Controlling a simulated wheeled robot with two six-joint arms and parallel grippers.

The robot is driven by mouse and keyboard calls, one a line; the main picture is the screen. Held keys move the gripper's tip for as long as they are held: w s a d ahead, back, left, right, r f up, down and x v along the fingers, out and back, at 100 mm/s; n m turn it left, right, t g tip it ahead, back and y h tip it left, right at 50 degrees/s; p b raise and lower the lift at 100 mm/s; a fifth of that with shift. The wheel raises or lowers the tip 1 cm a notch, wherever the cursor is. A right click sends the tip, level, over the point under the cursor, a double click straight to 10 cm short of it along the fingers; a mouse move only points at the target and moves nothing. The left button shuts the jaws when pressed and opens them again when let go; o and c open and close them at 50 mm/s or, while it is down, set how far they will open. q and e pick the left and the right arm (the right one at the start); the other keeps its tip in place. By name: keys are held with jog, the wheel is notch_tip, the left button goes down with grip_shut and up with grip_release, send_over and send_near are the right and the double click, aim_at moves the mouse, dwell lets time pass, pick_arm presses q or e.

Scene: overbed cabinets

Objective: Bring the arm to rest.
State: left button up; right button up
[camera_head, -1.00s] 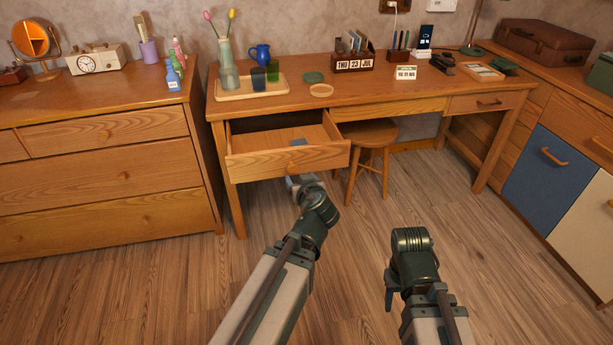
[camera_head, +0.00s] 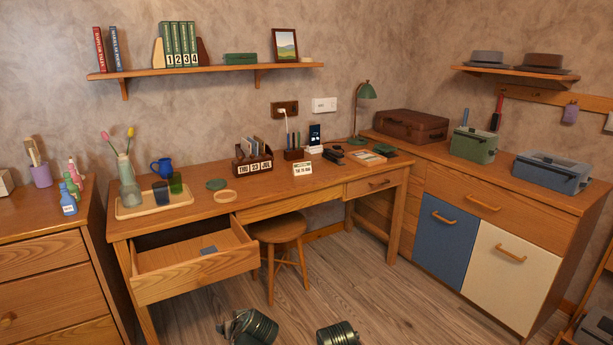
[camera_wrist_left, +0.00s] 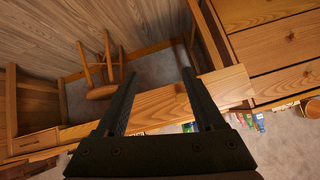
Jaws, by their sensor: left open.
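The tip of my left arm (camera_head: 250,327) shows at the bottom edge of the head view, low in front of the open desk drawer (camera_head: 195,277). Its fingers are out of sight there. In the left wrist view my left gripper (camera_wrist_left: 157,73) is open and empty, with its two dark fingers spread apart. A wooden edge (camera_wrist_left: 160,106) shows behind and between the fingers, and I cannot tell how near it is. Part of my right arm (camera_head: 338,333) shows at the bottom edge of the head view. Its gripper is hidden below the frame.
A round stool (camera_head: 278,229) stands under the desk. A dresser (camera_head: 50,262) is at left, and a cabinet (camera_head: 490,225) at right. The floor (camera_head: 375,295) before the desk is clear.

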pick_arm(q)
jog(key=s+d+f+m+g+h+p, duration=0.1)
jog(key=s+d+f+m+g+h, duration=0.2)
jog(key=s+d, duration=0.5)
jog(key=s+d+f+m+g+h+p, duration=0.1)
jog(key=s+d+f+m+g, duration=0.1)
jog(key=s+d+m+g, duration=0.45)
notch_tip(320, 180, up, 28)
jog(key=d+n+t+p, duration=0.1)
jog(key=p, duration=2.6)
jog(key=shift+s+f+t+h+p, duration=0.15)
jog(key=shift+s+t+h+p, duration=0.2)
jog(key=shift+s+p, duration=0.1)
